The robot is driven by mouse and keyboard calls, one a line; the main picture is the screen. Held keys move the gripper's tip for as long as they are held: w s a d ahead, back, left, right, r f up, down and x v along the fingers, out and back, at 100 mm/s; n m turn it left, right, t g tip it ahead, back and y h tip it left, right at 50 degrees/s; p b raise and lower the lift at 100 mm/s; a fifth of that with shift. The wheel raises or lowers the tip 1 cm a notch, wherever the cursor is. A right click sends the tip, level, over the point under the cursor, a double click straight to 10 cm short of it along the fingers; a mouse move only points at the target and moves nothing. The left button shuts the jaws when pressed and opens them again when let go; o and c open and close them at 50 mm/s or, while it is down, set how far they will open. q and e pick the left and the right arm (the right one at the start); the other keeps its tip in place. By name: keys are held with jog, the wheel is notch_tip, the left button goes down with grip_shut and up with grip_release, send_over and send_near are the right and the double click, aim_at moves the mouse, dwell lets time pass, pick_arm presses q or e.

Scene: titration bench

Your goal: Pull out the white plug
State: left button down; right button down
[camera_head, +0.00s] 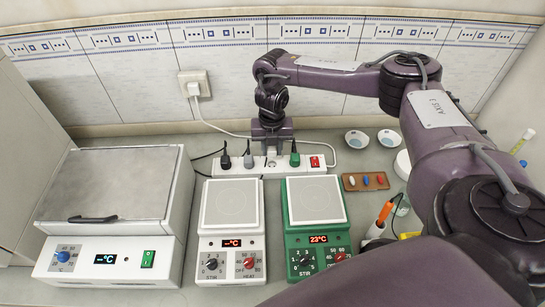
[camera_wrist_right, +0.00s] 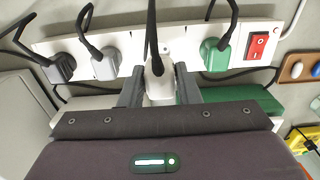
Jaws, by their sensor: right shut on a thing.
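My right gripper (camera_head: 271,146) points down over the power strip (camera_head: 312,169), between the grey plug (camera_head: 248,160) and the green plug (camera_head: 295,156). In the wrist view its two dark fingers (camera_wrist_right: 159,88) are shut on the white plug (camera_wrist_right: 159,86), one on each side. A black cable (camera_wrist_right: 152,35) runs up from this plug. A bare stretch of the strip (camera_wrist_right: 178,46) shows behind the plug. My left gripper is not in view.
A black plug (camera_head: 225,161) and a red switch (camera_head: 315,161) are also on the strip. A white stirrer (camera_head: 231,206) and a green stirrer (camera_head: 315,203) stand in front. A wall socket (camera_head: 195,83) with a white cord is behind. Two small dishes (camera_head: 357,139) are to the right.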

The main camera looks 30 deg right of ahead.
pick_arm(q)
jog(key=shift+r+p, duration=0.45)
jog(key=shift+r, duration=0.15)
pick_arm(e)
jog(key=shift+r, duration=0.75)
